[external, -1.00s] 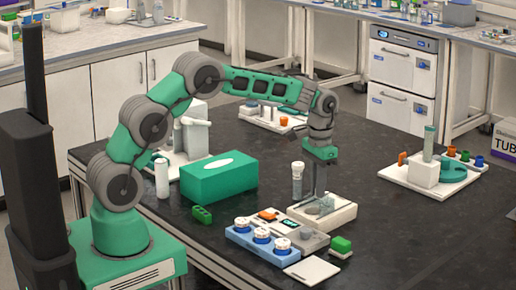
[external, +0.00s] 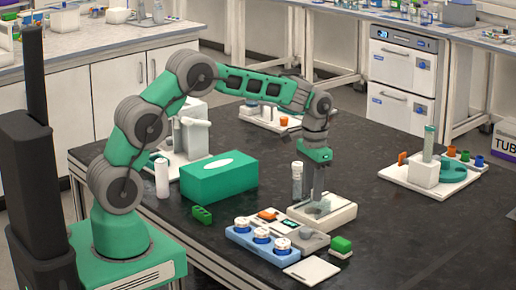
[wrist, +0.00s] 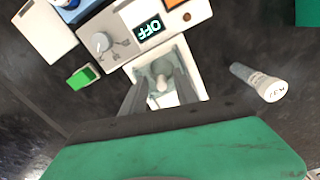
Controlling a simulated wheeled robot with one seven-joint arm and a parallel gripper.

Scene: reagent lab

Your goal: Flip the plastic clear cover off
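A white box-like unit (external: 342,214) stands near the right front of the dark bench. It also shows in the wrist view (wrist: 193,86). On its top is a small clear cover (wrist: 150,72) with a pale knob-like piece in its middle. My gripper (external: 318,196) points down over this unit. In the wrist view my gripper's two fingers (wrist: 162,88) are apart, one on each side of the knob-like piece. Nothing is seen between them in firm contact.
A control unit with a dial and an "OFF" display (wrist: 150,27) adjoins the white unit. The bench's right front is clear.

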